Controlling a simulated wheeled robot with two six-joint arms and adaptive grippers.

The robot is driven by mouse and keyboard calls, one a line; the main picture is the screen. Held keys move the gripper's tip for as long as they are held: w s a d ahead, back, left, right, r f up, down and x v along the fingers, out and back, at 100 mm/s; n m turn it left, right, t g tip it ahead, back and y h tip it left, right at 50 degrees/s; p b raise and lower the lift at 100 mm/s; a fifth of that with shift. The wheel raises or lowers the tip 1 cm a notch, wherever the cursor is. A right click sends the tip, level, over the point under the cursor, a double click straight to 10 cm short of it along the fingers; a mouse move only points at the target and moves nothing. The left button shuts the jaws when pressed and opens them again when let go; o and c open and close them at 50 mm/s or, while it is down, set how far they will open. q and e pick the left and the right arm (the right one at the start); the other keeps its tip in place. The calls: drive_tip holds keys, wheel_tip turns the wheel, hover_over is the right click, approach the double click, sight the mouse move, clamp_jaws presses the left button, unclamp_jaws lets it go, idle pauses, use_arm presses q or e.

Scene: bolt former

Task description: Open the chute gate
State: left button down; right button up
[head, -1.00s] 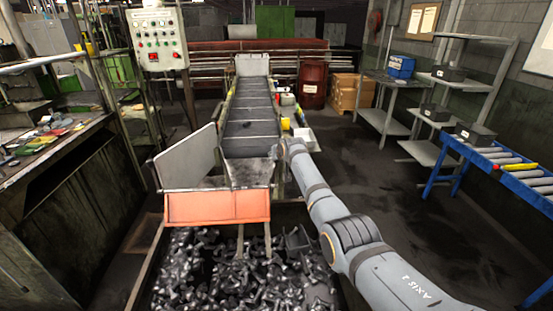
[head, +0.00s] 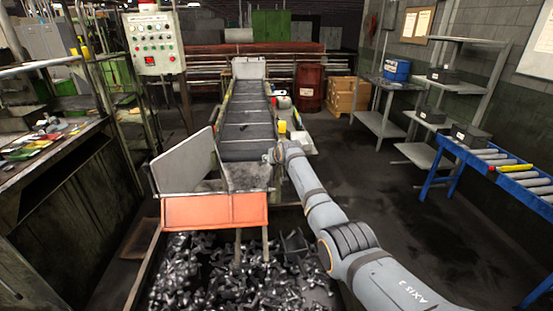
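The chute (head: 248,178) sits at the low end of the conveyor, with an upright grey plate (head: 186,164) on its left side. An orange plate (head: 214,212) spans its front, above a bin of dark bolts. I take this orange plate to be the gate; it looks closed across the chute mouth. My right arm reaches in from the lower right. Its gripper end (head: 271,155) is at the chute's right edge, beside the conveyor's foot. The fingers are too small and hidden to tell open from shut. My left gripper is out of view.
The bolt bin (head: 240,275) lies below the chute. A dark conveyor (head: 248,120) climbs away behind it. A control panel (head: 155,43) stands at back left. A blue roller table (head: 495,165) is at right, with clear floor between it and my arm.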

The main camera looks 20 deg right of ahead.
drive_tip(key=v, duration=1.1)
drive_tip(key=shift+s, duration=0.25)
